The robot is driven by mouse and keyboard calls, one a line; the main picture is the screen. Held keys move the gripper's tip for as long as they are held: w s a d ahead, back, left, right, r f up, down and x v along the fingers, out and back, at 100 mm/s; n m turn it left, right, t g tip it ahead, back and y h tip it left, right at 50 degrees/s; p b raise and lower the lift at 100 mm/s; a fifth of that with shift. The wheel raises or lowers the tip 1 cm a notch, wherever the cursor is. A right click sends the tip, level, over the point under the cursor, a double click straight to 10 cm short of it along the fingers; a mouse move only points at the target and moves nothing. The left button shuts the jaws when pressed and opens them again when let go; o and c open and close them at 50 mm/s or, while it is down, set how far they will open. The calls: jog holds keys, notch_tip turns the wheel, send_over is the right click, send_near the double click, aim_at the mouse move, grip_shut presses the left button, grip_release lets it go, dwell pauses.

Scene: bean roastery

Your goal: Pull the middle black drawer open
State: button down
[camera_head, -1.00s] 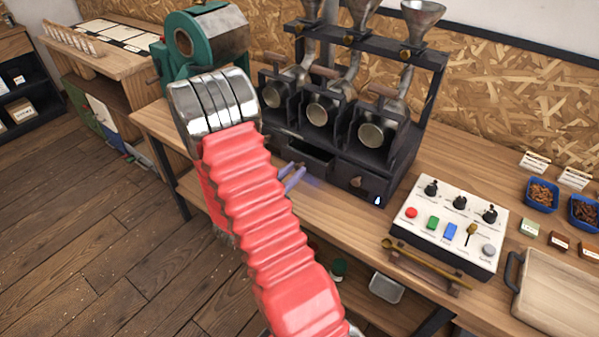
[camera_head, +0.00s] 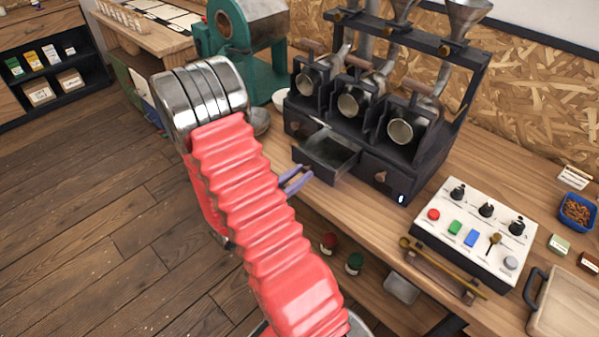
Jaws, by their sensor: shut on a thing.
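The middle black drawer (camera_head: 322,165) sits in the base of the black three-funnel machine, and it stands pulled out with its open inside showing. My gripper (camera_head: 306,174), with purple fingers, is at the front of this drawer. It is shut on the drawer's handle, which the fingers hide. The left part of my gripper is hidden behind my red arm. The right black drawer (camera_head: 388,180) is shut, with a small round knob on its front. The left black drawer (camera_head: 297,124) also looks shut.
A white control panel (camera_head: 475,238) with buttons stands to the right on the wooden bench (camera_head: 352,206). A brass scoop (camera_head: 440,267) lies before it. A teal roaster (camera_head: 240,45) stands at the left. Open floor lies left of my arm.

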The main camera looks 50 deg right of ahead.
jog(key=shift+w, duration=0.1)
jog(key=c, duration=1.6)
grip_release()
jog(key=shift+o, duration=0.2)
jog(key=shift+a, duration=0.1)
jog(key=a, duration=1.3)
jog(key=shift+w+a, duration=0.3)
jog(key=shift+w, duration=0.05)
jog(key=shift+f, duration=0.15)
